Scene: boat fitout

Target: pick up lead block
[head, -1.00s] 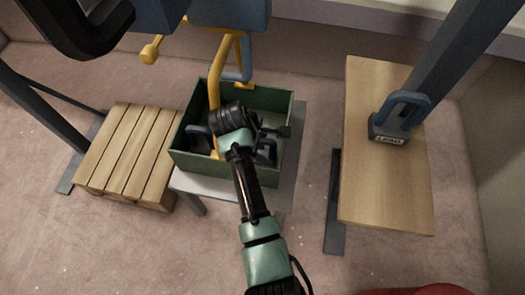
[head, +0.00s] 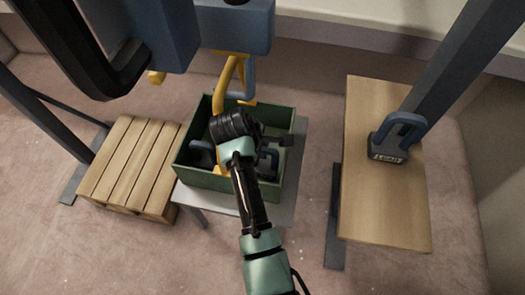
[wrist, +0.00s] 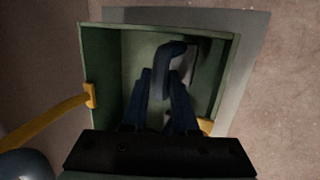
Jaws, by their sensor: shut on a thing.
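A lead block (head: 387,154) with a blue handle and a label stands on the wooden table at the right in the head view, away from my gripper. More blue block handles (head: 201,154) show inside the green crate (head: 215,183). My gripper (wrist: 161,80) reaches down into this crate. In the wrist view its two dark fingers close on a blue handle (wrist: 173,52) inside the crate (wrist: 104,70). The body of the held block is mostly hidden in shadow and behind the fingers. In the head view my wrist covers the fingertips.
The crate stands on a grey table (head: 293,185). A yellow frame (head: 226,90) rises at the crate, close to my wrist. A slatted wooden pallet (head: 130,165) lies to the left. The wooden table (head: 372,215) has bare room in front of its block.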

